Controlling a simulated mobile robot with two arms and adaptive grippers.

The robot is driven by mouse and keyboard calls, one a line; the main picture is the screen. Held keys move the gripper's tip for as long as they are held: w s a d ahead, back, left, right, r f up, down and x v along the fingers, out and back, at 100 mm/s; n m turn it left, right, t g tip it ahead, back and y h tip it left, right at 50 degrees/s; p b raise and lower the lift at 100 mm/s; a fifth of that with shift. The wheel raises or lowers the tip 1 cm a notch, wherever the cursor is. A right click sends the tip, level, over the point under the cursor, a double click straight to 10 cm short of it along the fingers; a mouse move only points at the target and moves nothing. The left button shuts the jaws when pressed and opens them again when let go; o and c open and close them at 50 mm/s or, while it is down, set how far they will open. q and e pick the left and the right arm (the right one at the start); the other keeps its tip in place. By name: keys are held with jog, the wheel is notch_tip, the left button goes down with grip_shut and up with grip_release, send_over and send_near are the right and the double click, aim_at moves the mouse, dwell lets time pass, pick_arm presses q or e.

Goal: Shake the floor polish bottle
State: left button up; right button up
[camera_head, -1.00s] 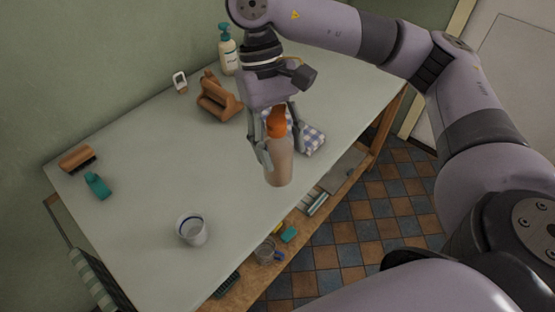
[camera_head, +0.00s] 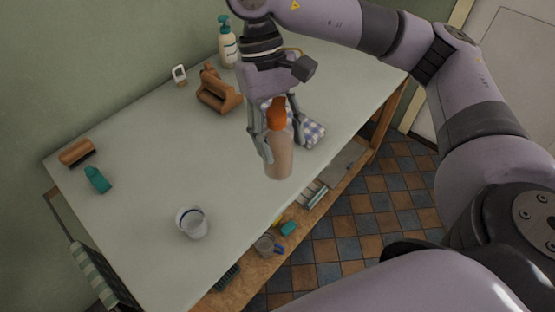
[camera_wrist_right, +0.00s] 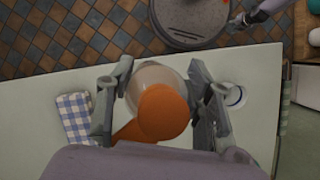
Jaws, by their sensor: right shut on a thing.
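The floor polish bottle (camera_head: 279,160) has a pale tan, see-through body and an orange cap. My right gripper (camera_head: 267,140) is shut on it from above, its fingers on either side of the upper body. The bottle is close to upright near the table's front edge; I cannot tell for sure how far its base is above the top. In the right wrist view the orange cap (camera_wrist_right: 163,112) sits between the two fingers (camera_wrist_right: 160,100) and hides most of the body.
The table's middle is clear.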

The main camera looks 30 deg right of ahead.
aim_at(281, 116)
pick_arm(q)
jog(key=shift+f, duration=0.25)
pick_arm(e)
jog(key=shift+f, duration=0.15)
dwell(1.1)
pick_arm(q)
notch_tip(281, 116, up, 7)
jog(key=p, duration=0.7)
pick_arm(e)
notch_tip(281, 116, up, 8)
jog(key=shift+r, duration=0.1)
jog(key=shift+f+b, duration=3.65)
jog(key=shift+f, duration=0.65)
pick_arm(q)
notch_tip(281, 116, down, 7)
pick_arm(e)
jog(key=shift+r, duration=0.15)
jog(key=shift+r, duration=0.1)
